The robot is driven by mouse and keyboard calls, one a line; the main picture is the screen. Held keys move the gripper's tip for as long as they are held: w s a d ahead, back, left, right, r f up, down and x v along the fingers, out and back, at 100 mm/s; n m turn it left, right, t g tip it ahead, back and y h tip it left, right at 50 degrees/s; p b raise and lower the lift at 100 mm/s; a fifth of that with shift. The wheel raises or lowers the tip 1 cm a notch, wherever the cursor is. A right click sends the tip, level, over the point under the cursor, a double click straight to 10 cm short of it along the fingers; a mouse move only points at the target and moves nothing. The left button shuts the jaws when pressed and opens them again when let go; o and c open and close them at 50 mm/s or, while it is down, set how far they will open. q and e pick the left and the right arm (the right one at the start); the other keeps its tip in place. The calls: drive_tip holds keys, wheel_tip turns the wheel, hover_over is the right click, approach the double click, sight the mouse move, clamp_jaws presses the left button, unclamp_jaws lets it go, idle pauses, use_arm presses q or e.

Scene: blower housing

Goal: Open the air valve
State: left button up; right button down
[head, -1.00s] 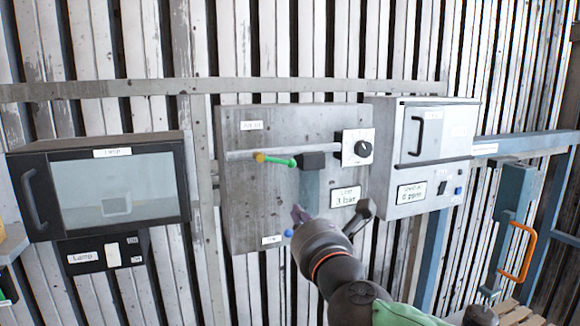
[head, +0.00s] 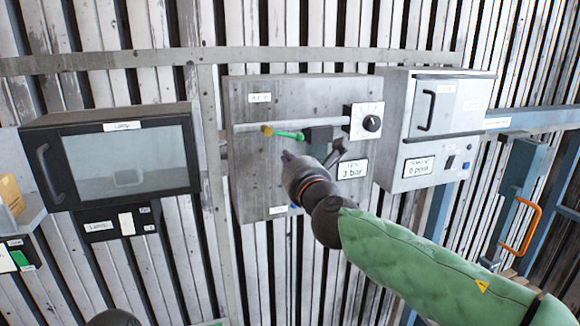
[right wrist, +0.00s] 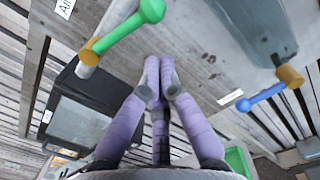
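The air panel (head: 245,180) is a grey box on the wall with a horizontal pipe across it. The air valve has a green lever (head: 288,135) on a yellow hub (head: 267,130). In the head view the lever points right, close to the pipe's line. In the right wrist view the green lever (right wrist: 128,27) and its hub (right wrist: 90,50) are at the upper left. My right gripper (head: 287,156) is just below the lever, apart from it. Its purple fingers (right wrist: 160,75) are together with nothing between them.
A blue lever (right wrist: 262,95) is low on the panel. A dark regulator block (head: 318,136), a knob (head: 372,123) and a 3 bar sign (head: 352,169) are right of the green lever. A windowed lamp box (head: 120,165) is to the left; a grey cabinet (head: 395,140) is to the right.

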drive_tip(key=shift+w+d+r+p, duration=0.1)
drive_tip(key=shift+r+p, duration=0.15)
drive_tip(key=shift+r, duration=0.2)
drive_tip(key=shift+w+d+r+p, duration=0.1)
drive_tip(key=shift+r+p, duration=0.1)
drive_tip(key=shift+r, duration=0.2)
drive_tip(key=shift+s, duration=0.1)
drive_tip(key=shift+d+r+n, duration=0.35)
drive_tip(key=shift+r+n, duration=0.05)
drive_tip(key=shift+n, duration=0.6)
drive_tip(key=shift+f, duration=0.15)
